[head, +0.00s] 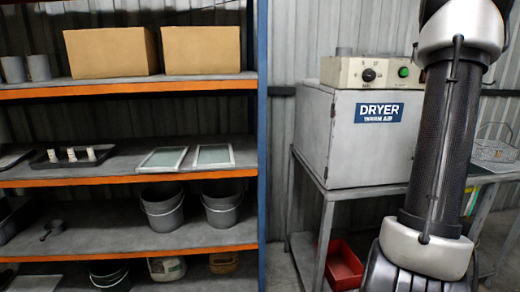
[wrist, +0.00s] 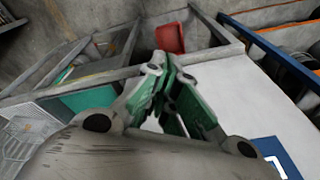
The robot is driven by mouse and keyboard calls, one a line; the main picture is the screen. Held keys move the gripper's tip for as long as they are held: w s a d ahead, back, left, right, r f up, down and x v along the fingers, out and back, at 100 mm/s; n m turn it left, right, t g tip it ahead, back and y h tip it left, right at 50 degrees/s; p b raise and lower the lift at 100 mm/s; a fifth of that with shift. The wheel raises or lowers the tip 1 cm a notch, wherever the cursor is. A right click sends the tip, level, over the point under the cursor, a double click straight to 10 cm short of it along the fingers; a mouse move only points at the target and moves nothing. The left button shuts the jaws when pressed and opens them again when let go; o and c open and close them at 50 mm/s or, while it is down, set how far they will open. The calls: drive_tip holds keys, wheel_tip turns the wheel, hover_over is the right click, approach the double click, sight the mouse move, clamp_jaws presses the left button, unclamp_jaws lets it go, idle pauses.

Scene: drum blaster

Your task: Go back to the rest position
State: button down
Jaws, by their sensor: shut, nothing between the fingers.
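My gripper (wrist: 168,78) shows in the wrist view, its fingertips together with nothing between them. In that view it is above the side of the white dryer box (wrist: 272,92) and the metal stand. The head view shows my arm rising in front of the stand at the right, but not the gripper. The dryer (head: 365,135) carries a blue "DRYER WARM AIR" label (head: 380,112) and a control box (head: 372,73) with a black knob and a green button.
Shelving (head: 130,180) with orange edges and a blue post (head: 262,150) fills the left. It holds cartons (head: 110,52), framed panels (head: 213,155) and grey buckets (head: 162,207). A red bin (head: 343,268) sits low under the stand. A wire basket (head: 492,150) is behind my arm.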

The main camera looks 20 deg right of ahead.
drive_tip(key=s+a+n, duration=0.2)
drive_tip(key=s+a, duration=0.3)
drive_tip(key=a, duration=0.7)
drive_tip(key=s+a+f+n+t, duration=0.1)
drive_tip(key=s+a+n, duration=0.2)
drive_tip(key=a, duration=1)
drive_tip(key=s+a+n+t, duration=0.1)
drive_tip(key=s+a+n, duration=0.2)
drive_tip(key=a, duration=0.9)
drive_tip(key=s, duration=0.3)
drive_tip(key=shift+s+a+f+y, duration=0.2)
drive_tip(key=shift+s+f+y, duration=0.05)
drive_tip(key=shift+s+y, duration=0.1)
